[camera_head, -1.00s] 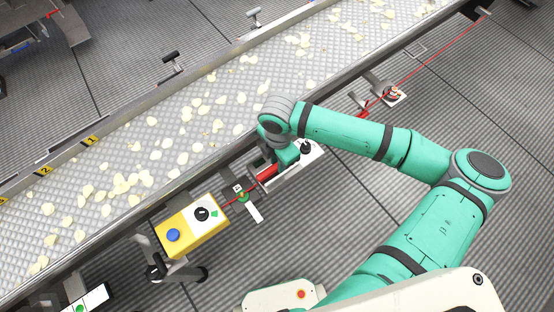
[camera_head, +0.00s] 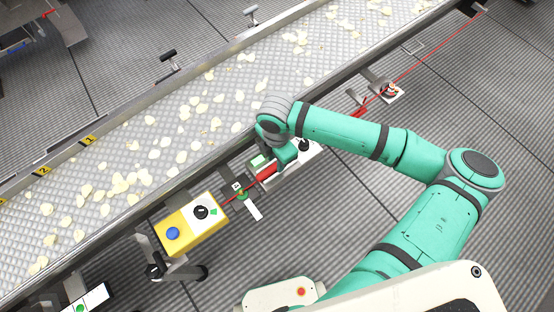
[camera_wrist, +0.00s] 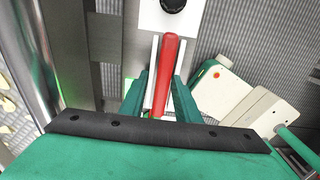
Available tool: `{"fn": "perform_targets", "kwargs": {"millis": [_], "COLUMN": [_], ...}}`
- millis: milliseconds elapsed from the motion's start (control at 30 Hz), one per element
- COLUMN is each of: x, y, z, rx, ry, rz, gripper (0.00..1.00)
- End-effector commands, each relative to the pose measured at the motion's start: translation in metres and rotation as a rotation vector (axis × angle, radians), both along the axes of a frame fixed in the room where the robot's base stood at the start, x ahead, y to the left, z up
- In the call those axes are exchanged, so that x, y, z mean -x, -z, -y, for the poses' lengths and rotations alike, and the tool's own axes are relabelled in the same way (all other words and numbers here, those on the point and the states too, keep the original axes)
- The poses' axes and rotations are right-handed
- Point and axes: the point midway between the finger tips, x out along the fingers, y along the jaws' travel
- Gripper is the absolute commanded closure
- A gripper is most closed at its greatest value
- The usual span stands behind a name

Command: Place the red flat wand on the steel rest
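The red flat wand (camera_head: 267,173) lies beside the conveyor's near edge, partly hidden by my gripper in the head view. In the wrist view the red wand (camera_wrist: 167,75) runs lengthwise between my two green fingers, with narrow white strips along its sides. My gripper (camera_wrist: 165,82) looks open around the wand, one finger on each side, with small gaps beside it. In the head view my gripper (camera_head: 272,158) points down over the wand. I cannot pick out the steel rest for certain; a grey metal plate (camera_wrist: 106,45) stands left of the wand in the wrist view.
A white plate with a black knob (camera_head: 304,145) is just right of my gripper. A yellow control box (camera_head: 190,228) stands to the lower left. The conveyor (camera_head: 150,120) with pale chips runs along the far side. A red cord (camera_head: 430,58) runs alongside it.

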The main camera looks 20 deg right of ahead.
Motion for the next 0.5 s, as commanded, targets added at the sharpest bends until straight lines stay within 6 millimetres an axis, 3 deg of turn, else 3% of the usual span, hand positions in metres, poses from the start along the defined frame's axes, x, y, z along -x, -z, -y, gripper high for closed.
{"fn": "perform_targets", "kwargs": {"millis": [33,267,500], "x": [0.006,0.006,0.005], "y": [0.008,0.007,-0.017], "z": [0.002,0.003,0.004], "rx": [0.006,0.007,0.008], "ry": [0.004,0.006,0.005], "rz": [-0.019,-0.022,-0.019], "gripper": [0.63,0.63,0.63]}}
